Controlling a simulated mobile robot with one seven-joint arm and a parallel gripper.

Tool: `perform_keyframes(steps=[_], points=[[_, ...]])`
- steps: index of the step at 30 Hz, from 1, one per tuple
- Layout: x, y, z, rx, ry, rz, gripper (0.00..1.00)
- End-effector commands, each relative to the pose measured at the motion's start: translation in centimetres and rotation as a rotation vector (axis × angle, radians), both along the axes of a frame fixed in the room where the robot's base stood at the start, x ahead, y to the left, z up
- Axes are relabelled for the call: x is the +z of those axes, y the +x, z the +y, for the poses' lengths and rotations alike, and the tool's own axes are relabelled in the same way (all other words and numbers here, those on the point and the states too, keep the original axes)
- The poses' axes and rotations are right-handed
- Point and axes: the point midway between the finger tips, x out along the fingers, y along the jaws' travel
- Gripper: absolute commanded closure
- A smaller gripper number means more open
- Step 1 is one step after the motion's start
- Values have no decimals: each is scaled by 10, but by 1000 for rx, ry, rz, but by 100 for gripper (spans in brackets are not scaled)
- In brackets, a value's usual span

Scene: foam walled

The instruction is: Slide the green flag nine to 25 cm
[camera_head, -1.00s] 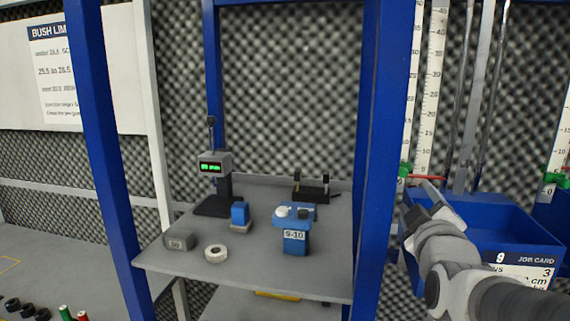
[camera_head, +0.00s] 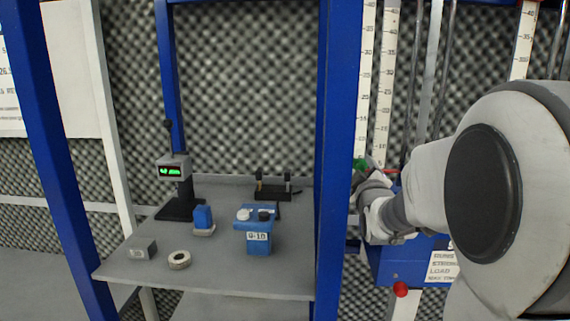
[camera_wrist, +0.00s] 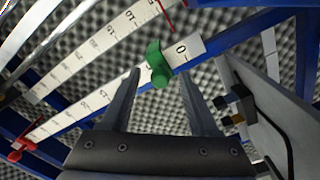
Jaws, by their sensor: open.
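The green flag (camera_wrist: 157,62) sits low on a white scale strip (camera_wrist: 70,118), close to its 0 mark, in the wrist view. In the head view the green flag (camera_head: 360,164) shows at the lower end of the left strip, partly hidden by my gripper. My gripper (camera_wrist: 160,76) is open, with one finger on either side of the flag's lower part in the picture. I cannot tell whether either finger touches it. In the head view my gripper (camera_head: 368,178) is mostly hidden behind my wrist.
A second strip (camera_head: 385,90) stands beside the first, with a red pointer (camera_head: 392,171) near its foot. A blue post (camera_head: 334,150) stands just left of the strips. A grey bench (camera_head: 215,275) holds several small items further left.

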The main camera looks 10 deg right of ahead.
Motion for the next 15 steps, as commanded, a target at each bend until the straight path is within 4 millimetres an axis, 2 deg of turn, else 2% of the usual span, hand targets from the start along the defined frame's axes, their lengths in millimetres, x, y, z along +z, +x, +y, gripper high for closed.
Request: perform_keyframes(steps=[6,15], points=[[0,12,-4,0,0,0,39],[0,13,-4,0,0,0,39]])
